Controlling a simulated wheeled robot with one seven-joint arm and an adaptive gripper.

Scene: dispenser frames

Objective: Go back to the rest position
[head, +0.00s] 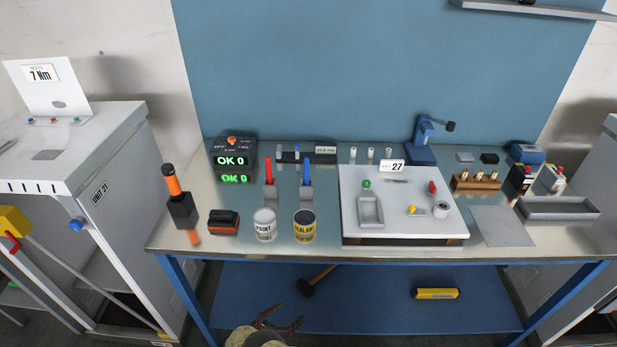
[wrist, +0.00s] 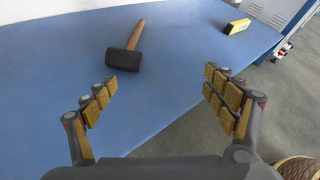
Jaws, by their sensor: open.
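My gripper (head: 278,322) shows at the bottom of the head view, low in front of the bench. In the wrist view my gripper (wrist: 160,92) has its two padded fingers wide apart with nothing between them. A mallet with a black head and wooden handle (wrist: 124,61) lies on the blue lower shelf (wrist: 60,90), beyond the fingertips and apart from them. The mallet also shows in the head view (head: 308,286).
The workbench (head: 330,253) carries paint and sealant cans, a white board (head: 400,225) with small parts, a display (head: 232,160) reading OK 0 and a grey tray (head: 558,208). A yellow case (head: 436,293) lies on the lower shelf. A grey cabinet (head: 120,200) stands at left.

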